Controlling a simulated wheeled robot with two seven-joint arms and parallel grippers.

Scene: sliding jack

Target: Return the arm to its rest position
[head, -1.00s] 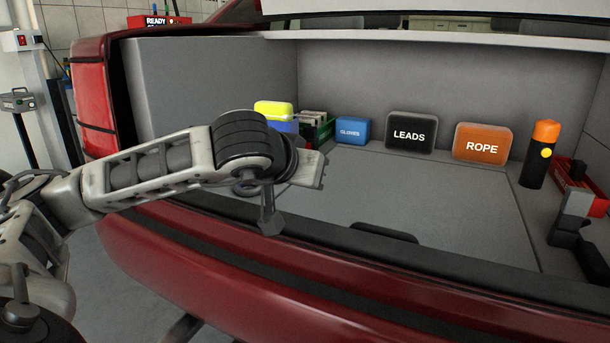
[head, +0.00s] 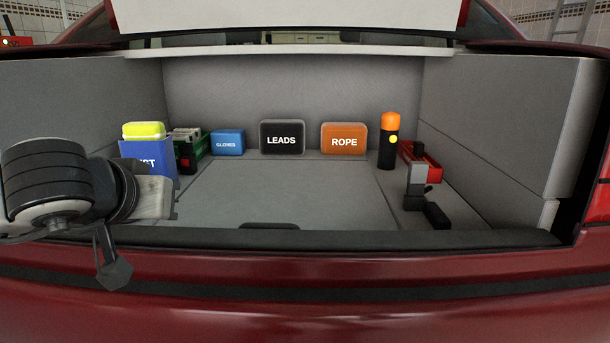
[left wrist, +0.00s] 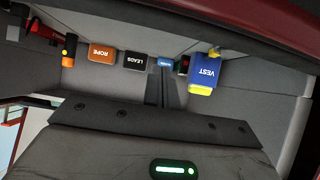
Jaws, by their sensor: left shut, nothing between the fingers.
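My left arm enters at the left edge of the head view. Its left gripper (head: 155,197) is at the front left of the car's open boot, above the sill and in front of the blue vest pack. It is shut and empty. In the left wrist view the gripper's dark body, with a green light, fills the bottom, and the fingertips are hard to make out. My right gripper is in neither view.
The boot floor (head: 270,195) is clear in the middle. Red and grey-black items (head: 417,185) lie right. The red bumper (head: 330,300) runs across the front.

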